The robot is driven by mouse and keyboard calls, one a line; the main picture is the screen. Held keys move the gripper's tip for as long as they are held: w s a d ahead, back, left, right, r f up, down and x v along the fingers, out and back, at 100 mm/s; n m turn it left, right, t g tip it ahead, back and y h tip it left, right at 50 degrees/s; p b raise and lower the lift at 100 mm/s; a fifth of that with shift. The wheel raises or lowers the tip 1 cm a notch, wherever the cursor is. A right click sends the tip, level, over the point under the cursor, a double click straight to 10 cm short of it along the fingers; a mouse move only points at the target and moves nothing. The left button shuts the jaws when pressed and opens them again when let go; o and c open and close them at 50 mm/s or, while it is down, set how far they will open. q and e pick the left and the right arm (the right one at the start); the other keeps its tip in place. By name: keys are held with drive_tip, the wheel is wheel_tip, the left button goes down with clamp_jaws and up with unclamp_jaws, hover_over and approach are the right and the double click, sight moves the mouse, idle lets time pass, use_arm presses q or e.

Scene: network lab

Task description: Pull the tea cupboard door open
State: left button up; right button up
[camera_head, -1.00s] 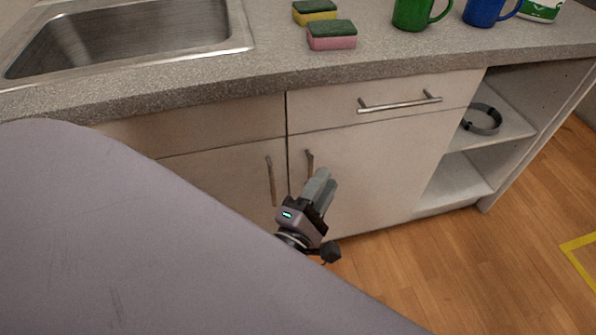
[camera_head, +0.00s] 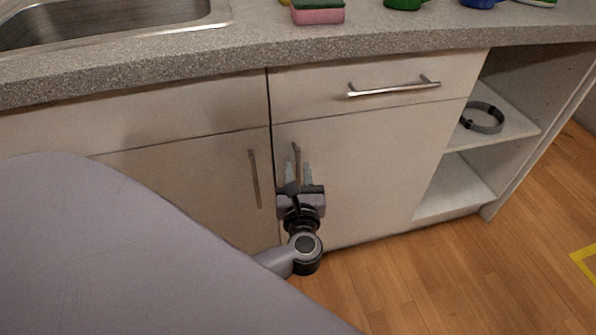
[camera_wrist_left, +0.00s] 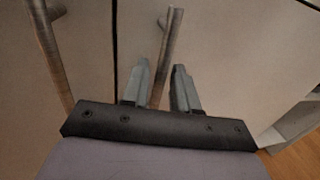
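Two pale cupboard doors stand side by side under the counter, both shut. The right door (camera_head: 365,170) has a vertical bar handle (camera_head: 296,155) near its left edge. The left door (camera_head: 190,185) has a similar handle (camera_head: 254,178) near its right edge. My left gripper (camera_head: 297,176) is in front of the right door's handle. In the left wrist view its fingers (camera_wrist_left: 161,88) are apart, with the right door's handle (camera_wrist_left: 170,45) running between them. The left door's handle (camera_wrist_left: 50,50) lies outside the fingers. Contact cannot be made out. My right gripper is not in view.
A drawer (camera_head: 310,98) with a horizontal handle is above the right door. An open shelf (camera_head: 490,130) holding a dark ring (camera_head: 483,118) is at the right. The counter (camera_head: 150,62) has a sink, a sponge and mugs. Wood floor lies in front.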

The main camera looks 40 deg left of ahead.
use_arm(q)
drive_tip(key=shift+w+a, duration=0.25)
drive_tip(key=shift+w, duration=0.05)
clamp_jaws()
drive_tip(key=shift+d, duration=0.1)
